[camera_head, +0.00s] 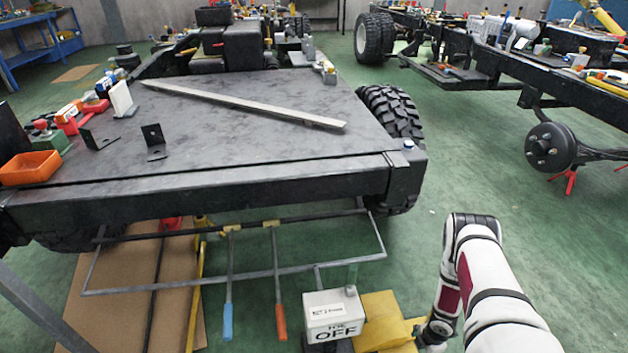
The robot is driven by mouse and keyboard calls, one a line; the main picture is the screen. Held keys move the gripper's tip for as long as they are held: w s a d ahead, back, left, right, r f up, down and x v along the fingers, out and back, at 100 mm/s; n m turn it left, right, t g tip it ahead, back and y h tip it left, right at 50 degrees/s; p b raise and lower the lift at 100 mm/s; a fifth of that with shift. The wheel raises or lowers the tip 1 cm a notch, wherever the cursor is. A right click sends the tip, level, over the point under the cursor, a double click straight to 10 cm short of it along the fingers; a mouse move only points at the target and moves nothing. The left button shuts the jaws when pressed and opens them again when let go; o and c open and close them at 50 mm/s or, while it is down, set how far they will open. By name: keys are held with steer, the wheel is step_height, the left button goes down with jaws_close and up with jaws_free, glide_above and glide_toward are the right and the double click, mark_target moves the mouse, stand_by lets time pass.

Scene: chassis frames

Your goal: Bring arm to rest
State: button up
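My arm (491,280), white with black joints and maroon patches, is at the lower right of the head view. It rises from the bottom edge to a bent elbow (471,222), then folds down toward a dark wrist joint (437,328) near the bottom edge. My gripper does not show clearly; it is hidden or below the frame. The arm is over the green floor, to the right of a box marked OFF, and appears apart from the chassis.
A black chassis deck (250,130) fills the left and middle, with a long metal bar (245,104) and an orange bin (30,168) on it. The OFF box (334,312) and a yellow block (384,318) are left of my wrist. Green floor (560,235) is open at right.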

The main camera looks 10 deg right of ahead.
steer(key=w+d+r+m+h, duration=0.25)
steer(key=w+r, duration=0.45)
steer(key=r, duration=0.5)
steer(key=w+d+r+m+h, duration=0.15)
steer(key=w+d+r, duration=0.35)
steer(key=r, duration=0.7)
steer(key=w+a+r+m, duration=0.1)
steer(key=a+r+m, duration=0.15)
steer(key=r, duration=1.05)
steer(key=w+a+r+m, duration=0.1)
steer(key=a+r+m, duration=0.15)
steer(key=r, duration=1.05)
steer(key=s+a+r+m, duration=0.3)
steer(key=s+a+r, duration=0.35)
steer(key=r, duration=0.35)
steer(key=s+a+r+m, duration=0.3)
steer(key=s+a+r, duration=0.2)
steer(key=s+r, duration=0.3)
steer(key=s+a+r+m+y, duration=0.25)
steer(key=s+a, duration=0.45)
steer(key=s, duration=0.5)
steer(key=s+a+r+m+y, duration=0.1)
steer(key=s+a+r+y, duration=0.15)
steer(key=s+a, duration=0.7)
step_height(320, 180, up, 26)
steer(key=s+d+t+h+p, duration=0.1)
steer(key=t+p, duration=0.3)
steer(key=p, duration=2)
steer(key=shift+s+d, duration=0.4)
steer(key=shift+d, duration=0.5)
